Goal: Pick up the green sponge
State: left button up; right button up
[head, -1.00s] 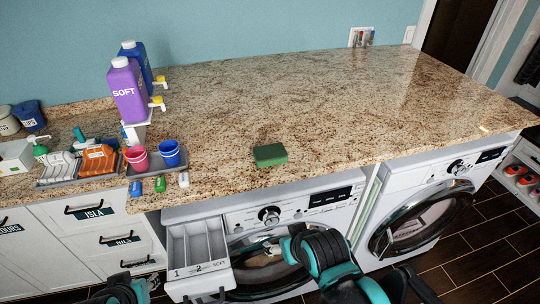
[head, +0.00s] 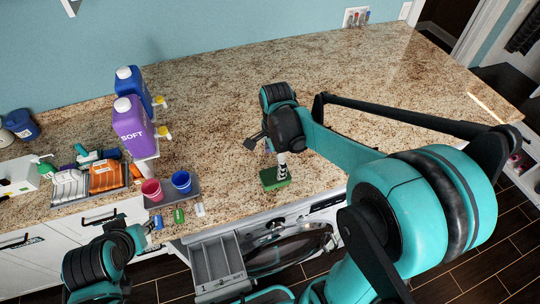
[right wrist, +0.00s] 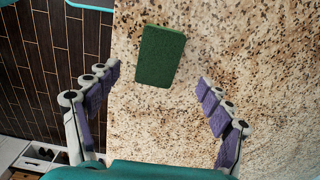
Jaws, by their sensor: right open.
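The green sponge (head: 274,180) lies flat on the granite counter near its front edge, above the washing machine. In the right wrist view the sponge (right wrist: 160,56) lies ahead of the fingertips, within the gap between them. My right gripper (head: 280,160) points down over the sponge and partly covers its far side; the wrist view shows the right gripper (right wrist: 159,74) open and empty, fingers apart on either side. My left gripper (head: 148,228) is low at the left, by the counter's front edge; its fingers are too small to read.
A tray with a pink cup (head: 151,190) and a blue cup (head: 181,180) stands left of the sponge. Purple (head: 131,130) and blue (head: 132,84) bottles stand behind it. Small coloured items lie along the front edge. A detergent drawer (head: 218,266) is pulled out below. The counter behind and right is clear.

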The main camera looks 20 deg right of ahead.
aim_at(275, 174)
jog(key=shift+w+f, duration=0.15)
jog(key=f, duration=0.7)
jog(key=shift+s+d+f+b, duration=0.15)
jog(key=shift+s+f+b, duration=0.05)
jog(key=shift+b, duration=0.15)
jog(key=c, duration=0.9)
jog(key=shift+o, duration=0.2)
jog(key=shift+r, duration=0.15)
jog(key=shift+r, duration=0.6)
notch_tip(275, 174, up, 3)
jog(key=s+d+r+p, duration=0.1)
jog(key=s+d+r, duration=0.5)
jog(key=s, duration=0.3)
jog(key=shift+d+r, duration=0.3)
jog(key=shift+d, duration=0.4)
